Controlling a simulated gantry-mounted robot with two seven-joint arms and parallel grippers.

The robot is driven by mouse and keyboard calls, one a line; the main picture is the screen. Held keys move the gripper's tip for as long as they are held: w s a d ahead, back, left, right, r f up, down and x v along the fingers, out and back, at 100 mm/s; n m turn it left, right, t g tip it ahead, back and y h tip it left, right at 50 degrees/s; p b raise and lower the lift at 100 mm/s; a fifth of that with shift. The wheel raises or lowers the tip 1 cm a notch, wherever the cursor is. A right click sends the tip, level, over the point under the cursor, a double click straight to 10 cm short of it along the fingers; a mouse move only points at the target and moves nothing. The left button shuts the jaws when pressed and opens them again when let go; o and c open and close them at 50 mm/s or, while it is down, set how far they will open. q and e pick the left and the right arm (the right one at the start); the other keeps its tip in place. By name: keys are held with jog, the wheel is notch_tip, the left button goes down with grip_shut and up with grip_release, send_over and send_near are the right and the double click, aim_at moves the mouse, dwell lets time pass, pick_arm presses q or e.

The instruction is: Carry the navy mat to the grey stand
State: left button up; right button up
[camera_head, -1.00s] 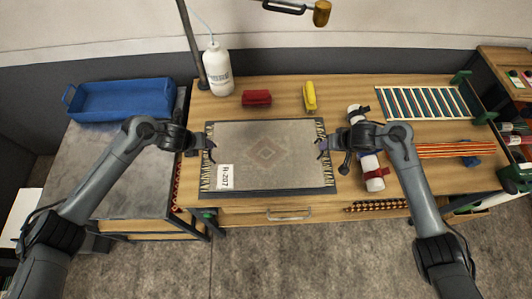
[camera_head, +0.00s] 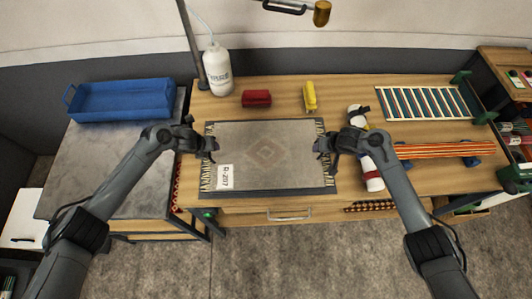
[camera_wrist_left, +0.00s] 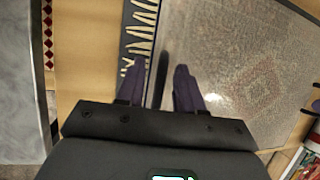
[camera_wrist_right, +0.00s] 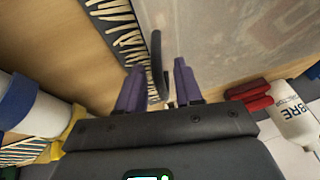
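The navy mat (camera_head: 282,194) lies flat on the wooden bench, seen as a dark border under a pale grey-beige rug (camera_head: 265,150) with a diamond motif and an R-207 tag. My left gripper (camera_head: 212,150) is at the mat's left edge; its fingers (camera_wrist_left: 160,88) are apart with an upright dark handle (camera_wrist_left: 158,85) between them. My right gripper (camera_head: 322,149) is at the right edge; its fingers (camera_wrist_right: 158,88) are apart with a curved black handle (camera_wrist_right: 156,60) between them. I cannot see either finger pair pressing on a handle. The grey stand (camera_head: 100,170) is left of the bench.
A blue tray (camera_head: 122,98) occupies the stand's back; its front is clear. A white bottle (camera_head: 217,70), red block (camera_head: 256,98) and yellow item (camera_head: 310,96) stand behind the mat. A white cylinder (camera_head: 373,180) lies close on the right. A thin post (camera_head: 190,40) rises back left.

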pick_arm(q)
grip_shut()
pick_arm(e)
grip_shut()
pick_arm(q)
jog(key=shift+r, duration=0.2)
pick_arm(e)
jog(key=shift+r, duration=0.2)
